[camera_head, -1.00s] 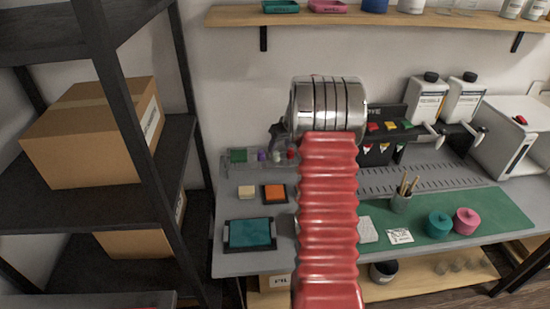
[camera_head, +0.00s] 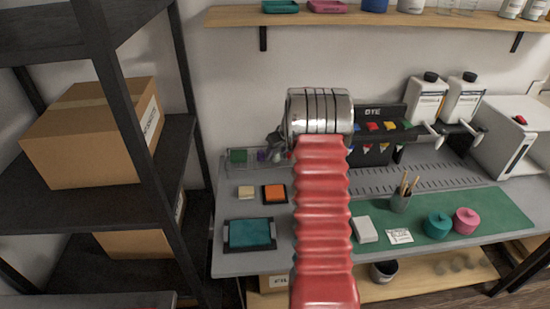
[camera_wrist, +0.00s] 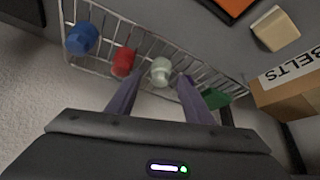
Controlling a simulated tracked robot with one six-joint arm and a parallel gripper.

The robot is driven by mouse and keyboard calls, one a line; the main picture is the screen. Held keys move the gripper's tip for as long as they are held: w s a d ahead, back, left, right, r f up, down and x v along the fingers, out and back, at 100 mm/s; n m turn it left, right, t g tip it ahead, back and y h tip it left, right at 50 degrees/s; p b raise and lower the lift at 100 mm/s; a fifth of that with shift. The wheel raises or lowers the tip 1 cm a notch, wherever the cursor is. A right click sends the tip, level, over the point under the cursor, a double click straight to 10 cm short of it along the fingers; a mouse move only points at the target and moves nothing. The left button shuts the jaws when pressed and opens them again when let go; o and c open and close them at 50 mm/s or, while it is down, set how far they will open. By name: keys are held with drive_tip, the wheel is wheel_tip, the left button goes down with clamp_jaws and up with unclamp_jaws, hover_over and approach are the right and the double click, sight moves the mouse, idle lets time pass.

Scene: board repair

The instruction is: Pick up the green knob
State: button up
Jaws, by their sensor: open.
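The green knob (camera_wrist: 160,71), pale mint in colour, sits in a wire rack (camera_wrist: 108,72) in the wrist view. A red knob (camera_wrist: 123,62) and a blue knob (camera_wrist: 81,38) are to its left in the same rack. My gripper (camera_wrist: 156,80) is open, with one finger on each side of the green knob in the picture. I cannot tell how far the fingertips are from it. In the head view my gripper (camera_head: 276,139) is above the rack area at the back of the bench, partly hidden by my arm, which also hides most of the knobs.
A green box (camera_wrist: 217,100) is right of the knobs in the wrist view. A cardboard box marked BELTS (camera_wrist: 290,92), a cream block (camera_wrist: 275,29) and an orange pad (camera_wrist: 233,6) lie nearby. In the head view the DYE stand (camera_head: 374,142) is close on the right.

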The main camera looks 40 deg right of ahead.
drive_tip(key=shift+c, duration=0.4)
drive_tip(key=c, duration=1)
